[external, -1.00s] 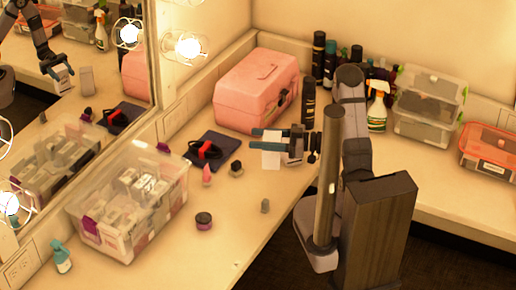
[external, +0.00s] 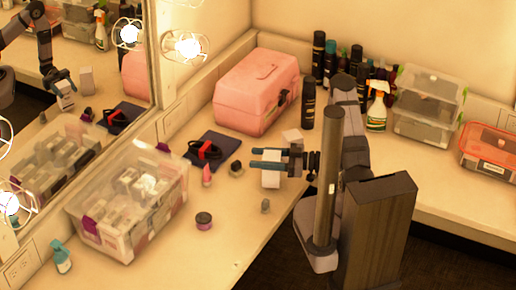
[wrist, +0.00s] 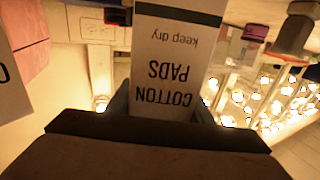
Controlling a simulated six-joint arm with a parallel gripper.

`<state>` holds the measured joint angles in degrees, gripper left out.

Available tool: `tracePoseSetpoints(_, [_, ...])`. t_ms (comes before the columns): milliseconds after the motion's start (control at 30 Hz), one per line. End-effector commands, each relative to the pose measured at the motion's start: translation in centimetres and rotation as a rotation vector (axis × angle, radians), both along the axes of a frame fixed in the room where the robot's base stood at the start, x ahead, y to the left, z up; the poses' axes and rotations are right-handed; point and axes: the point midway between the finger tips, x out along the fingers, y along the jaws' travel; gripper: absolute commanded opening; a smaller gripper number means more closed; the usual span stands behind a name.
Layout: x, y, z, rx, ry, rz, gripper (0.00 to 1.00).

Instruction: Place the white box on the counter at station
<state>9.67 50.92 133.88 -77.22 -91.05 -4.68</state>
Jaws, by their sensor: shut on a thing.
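My gripper (external: 260,158) is shut on a white box (external: 270,181), with teal fingertips on either side of it. The box hangs upright over the counter (external: 228,232), left of my arm; I cannot tell whether its bottom touches the counter. In the wrist view the box (wrist: 165,62) reads "COTTON PADS" and "keep dry" upside down, with a dark stripe near its top edge. A second white box (external: 292,135) stands behind my gripper near the pink case. No station label is readable.
The pink case (external: 256,92) stands behind. A dark pouch with a red-banded item (external: 210,150), small bottles and jars (external: 204,221), and a clear bin of boxes (external: 130,205) lie left. Bottles and a spray bottle (external: 377,108) stand right. The front counter is mostly clear.

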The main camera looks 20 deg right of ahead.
Motion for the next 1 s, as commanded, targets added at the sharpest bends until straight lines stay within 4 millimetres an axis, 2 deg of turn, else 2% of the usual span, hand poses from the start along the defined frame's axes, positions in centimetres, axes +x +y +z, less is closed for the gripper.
tracePoseSetpoints(167, [0.0,0.0,-1.2,0.001,0.0,0.0,0.23])
tracePoseSetpoints(600, [0.0,0.0,-1.8,0.001,-0.001,0.0,0.23])
tracePoseSetpoints(633, [0.0,0.0,-1.8,0.001,-0.001,0.0,0.49])
tracePoseSetpoints(700, [0.0,0.0,-1.7,0.001,-0.001,0.0,0.65])
tracePoseSetpoints(1000, [0.0,0.0,-1.6,0.001,-0.001,0.0,0.65])
